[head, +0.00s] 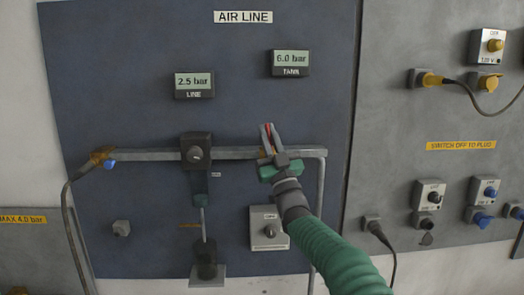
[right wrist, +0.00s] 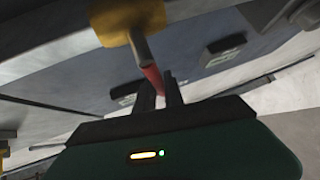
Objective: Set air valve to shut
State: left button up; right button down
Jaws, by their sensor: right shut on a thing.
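The air line panel (head: 110,60) is dark blue, with a grey pipe (head: 135,154) running across it. My right gripper (head: 268,135) is at the pipe's right part, its fingers pointing up. It is shut on the red valve handle (head: 268,128), which shows as a thin red strip between the fingers. In the right wrist view the red handle (right wrist: 152,78) runs from a yellow valve body (right wrist: 125,20) down between the fingers (right wrist: 160,95). My left gripper is not in view.
The LINE gauge (head: 194,85) reads 2.5 bar and the TANK gauge (head: 290,63) reads 6.0 bar. A black regulator (head: 196,150) sits on the pipe to the left. A grey switch box (head: 268,228) is below my gripper. Sockets and plugs (head: 430,195) fill the right panel.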

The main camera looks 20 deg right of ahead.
jog(key=shift+d+f+m+h+b, duration=0.15)
jog(key=shift+d+m+h+b, duration=0.15)
jog(key=shift+m+h, duration=0.55)
jog(key=shift+d+f+m+h+b, duration=0.15)
jog(key=shift+m+h+b, duration=0.25)
jog(key=shift+m+h, duration=0.45)
jog(key=shift+r, duration=0.1)
jog(key=c, duration=1.5)
grip_release()
jog(key=shift+o, duration=0.2)
jog(key=shift+d+r, duration=0.1)
jog(key=shift+s, duration=0.1)
jog(key=b+v, duration=0.5)
jog(key=v, duration=1.1)
jog(key=shift+f, duration=0.5)
